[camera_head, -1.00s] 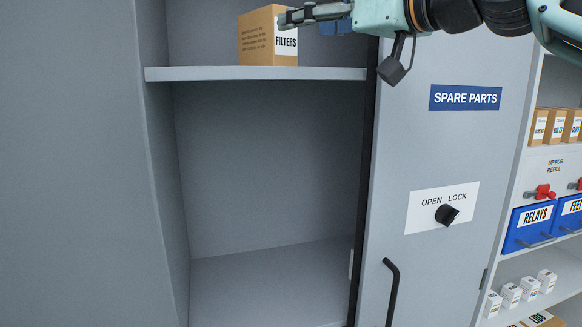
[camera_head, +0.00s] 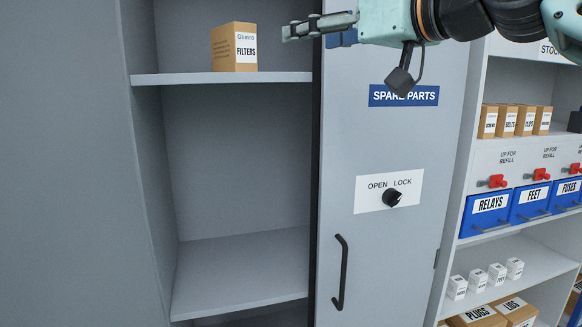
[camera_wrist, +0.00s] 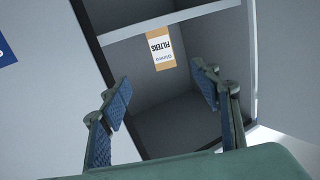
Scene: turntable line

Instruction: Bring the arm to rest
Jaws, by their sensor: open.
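My gripper (camera_head: 290,32) is at the top of the head view, in front of the cabinet door's edge. It is empty. In the wrist view my gripper (camera_wrist: 163,92) shows two fingers spread well apart, with nothing between them. The FILTERS box (camera_head: 234,47) stands upright on the upper cabinet shelf, left of my gripper and apart from it. The box also shows upside down in the wrist view (camera_wrist: 160,48), beyond the fingers.
The cabinet's SPARE PARTS door (camera_head: 400,150) has a black handle (camera_head: 340,272) and an OPEN/LOCK knob (camera_head: 392,198). The upper shelf (camera_head: 280,77) is otherwise bare. At right, a rack holds a RELAYS bin (camera_head: 489,212), a FEET bin (camera_head: 530,203) and several boxes.

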